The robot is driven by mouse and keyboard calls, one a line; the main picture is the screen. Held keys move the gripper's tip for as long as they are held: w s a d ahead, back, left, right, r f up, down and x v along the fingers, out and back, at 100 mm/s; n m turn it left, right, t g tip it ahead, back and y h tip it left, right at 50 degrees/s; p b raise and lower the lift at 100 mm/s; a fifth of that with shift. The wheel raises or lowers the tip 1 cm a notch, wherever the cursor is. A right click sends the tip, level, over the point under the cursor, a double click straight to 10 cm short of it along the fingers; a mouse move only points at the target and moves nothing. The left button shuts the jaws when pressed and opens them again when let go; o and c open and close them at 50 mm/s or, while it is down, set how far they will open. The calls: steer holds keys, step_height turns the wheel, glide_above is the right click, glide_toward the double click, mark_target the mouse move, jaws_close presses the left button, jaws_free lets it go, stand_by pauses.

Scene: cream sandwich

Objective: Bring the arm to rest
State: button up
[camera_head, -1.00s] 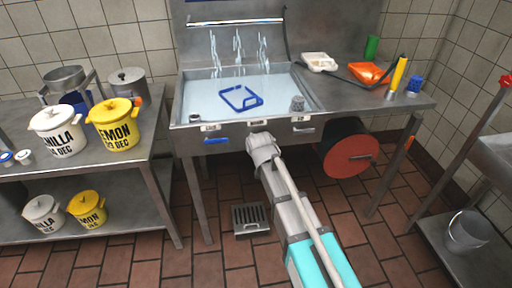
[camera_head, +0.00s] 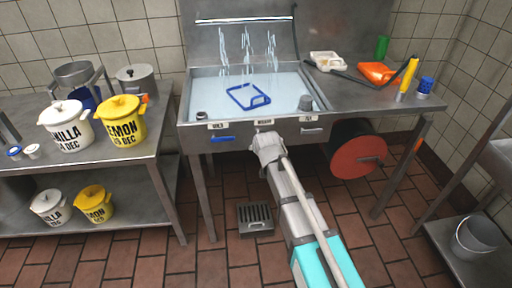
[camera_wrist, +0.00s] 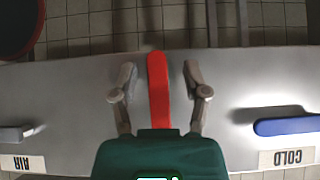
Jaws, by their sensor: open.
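My gripper (camera_wrist: 158,72) is open at the sink's front panel, its two fingers apart on either side of a red lever (camera_wrist: 158,92). Gaps show between the lever and both fingers. In the head view, my gripper (camera_head: 266,142) is at the middle of the sink front, and my arm reaches up to it from the lower right. The fingers and red lever are hidden there.
The sink (camera_head: 205,93) holds a blue frame (camera_head: 248,97) under several water streams. A blue lever (camera_head: 222,139) and a grey lever (camera_head: 312,130) flank my gripper. A floor drain (camera_head: 255,218) lies below. Left is a shelf with a lemon bucket (camera_head: 122,122).

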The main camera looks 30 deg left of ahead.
mark_target(258, 127)
steer(key=shift+r, duration=0.15)
step_height(258, 127, up, 9)
steer(key=p, duration=0.9)
steer(key=shift+r, duration=0.1)
steer(key=shift+r+p, duration=0.3)
steer(key=shift+p, duration=0.25)
